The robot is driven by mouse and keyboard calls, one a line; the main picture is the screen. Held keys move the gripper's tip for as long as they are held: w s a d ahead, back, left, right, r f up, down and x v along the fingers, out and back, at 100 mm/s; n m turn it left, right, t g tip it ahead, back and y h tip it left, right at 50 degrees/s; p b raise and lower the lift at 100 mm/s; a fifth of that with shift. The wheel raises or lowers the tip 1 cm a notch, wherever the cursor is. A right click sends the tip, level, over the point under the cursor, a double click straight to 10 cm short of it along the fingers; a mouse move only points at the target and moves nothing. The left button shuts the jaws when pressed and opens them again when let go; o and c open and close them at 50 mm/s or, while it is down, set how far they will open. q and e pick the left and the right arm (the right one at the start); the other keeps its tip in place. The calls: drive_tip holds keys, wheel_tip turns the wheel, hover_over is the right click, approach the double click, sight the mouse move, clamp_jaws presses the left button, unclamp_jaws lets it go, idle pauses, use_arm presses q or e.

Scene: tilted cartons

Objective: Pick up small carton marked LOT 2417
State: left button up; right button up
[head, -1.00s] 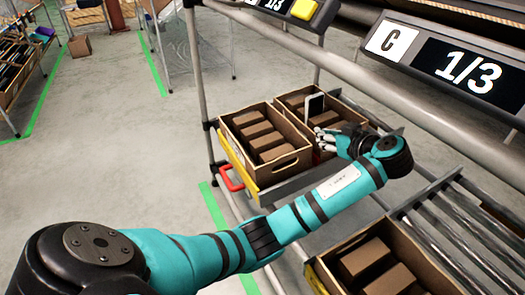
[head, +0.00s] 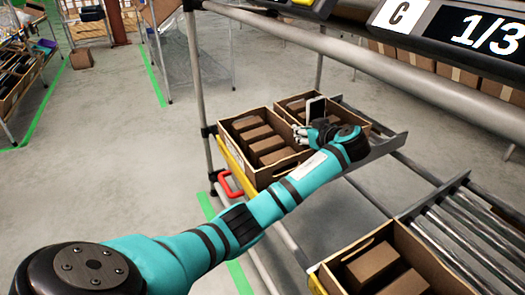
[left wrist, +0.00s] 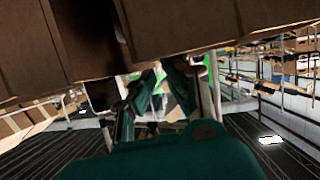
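Several small brown cartons (head: 258,134) lie in a row in the left open box of the rack shelf. More small cartons (head: 297,105) lie in the right box beside it, partly hidden by my left arm. No LOT 2417 marking is readable on any carton. My left gripper (head: 301,136) is over the wall area between the two boxes. In the left wrist view its fingers (left wrist: 158,95) stand apart with background showing between them, and I see nothing held. Brown cardboard (left wrist: 190,28) fills the top of that view, close by. My right gripper is not in view.
A third box (head: 330,283) with cartons stands at the lower right, next to a roller track (head: 452,235). A metal rail (head: 340,62) crosses above the shelf. A red handle (head: 229,184) sits at the shelf's front left.

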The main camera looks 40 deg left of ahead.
use_arm(q)
drive_tip(key=b+x, duration=0.1)
drive_tip(key=x, duration=0.4)
drive_tip(key=shift+s+f+b, duration=0.1)
drive_tip(key=shift+b, duration=0.2)
clamp_jaws()
